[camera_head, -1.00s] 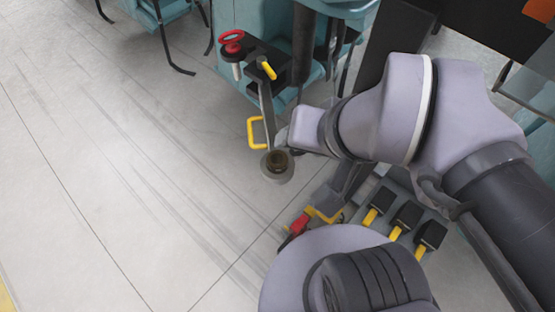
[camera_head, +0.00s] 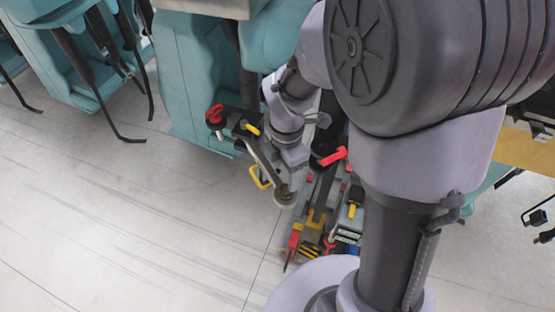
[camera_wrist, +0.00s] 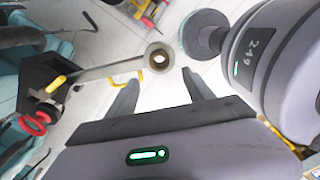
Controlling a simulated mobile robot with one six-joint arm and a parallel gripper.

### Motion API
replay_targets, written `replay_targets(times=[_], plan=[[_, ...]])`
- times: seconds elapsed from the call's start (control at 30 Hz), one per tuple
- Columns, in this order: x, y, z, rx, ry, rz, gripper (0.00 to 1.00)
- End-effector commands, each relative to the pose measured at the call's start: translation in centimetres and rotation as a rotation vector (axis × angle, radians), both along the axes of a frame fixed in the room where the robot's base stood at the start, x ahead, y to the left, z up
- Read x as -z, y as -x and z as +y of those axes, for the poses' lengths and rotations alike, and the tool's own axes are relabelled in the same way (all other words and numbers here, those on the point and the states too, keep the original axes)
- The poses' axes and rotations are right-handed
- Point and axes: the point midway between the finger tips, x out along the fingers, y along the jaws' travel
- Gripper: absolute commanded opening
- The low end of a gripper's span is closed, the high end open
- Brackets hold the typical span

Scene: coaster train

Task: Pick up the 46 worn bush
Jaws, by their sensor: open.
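The worn bush (camera_head: 285,192) is a small brownish ring seated in the round eye at the end of a grey lever arm (camera_head: 262,155). In the head view my gripper (camera_head: 292,176) is close by the eye and largely hidden by my own wrist.
A black bracket with a red knob (camera_head: 214,115) carries the lever. A yellow handle (camera_head: 260,177) sits beside the lever. A tray of tools (camera_head: 318,225) lies right of the bush. Teal train bodywork (camera_head: 195,75) stands behind. Pale floor is clear at left.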

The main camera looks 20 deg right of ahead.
Motion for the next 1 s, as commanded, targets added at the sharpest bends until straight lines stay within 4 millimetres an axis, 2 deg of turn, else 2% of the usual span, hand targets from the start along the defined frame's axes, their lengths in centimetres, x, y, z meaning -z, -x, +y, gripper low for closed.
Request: replay_targets(times=[0.03,0.23,0.43,0.53,0.7,0.77,1.0], plan=[[1.5,0.1,0.0,0.0,0.0,0.003,0.61],[3.9,0.0,-0.1,0.002,0.0,0.0,0.61],[7.8,-0.2,-0.7,0.001,0.0,0.001,0.61],[8.5,-0.3,-0.7,0.002,0.0,-0.001,0.61],[8.4,-0.3,-0.7,0.002,-0.001,-0.003,0.61],[8.4,-0.3,-0.7,0.002,0.0,-0.002,0.53],[8.4,-0.3,-0.7,0.002,0.0,-0.002,0.06]])
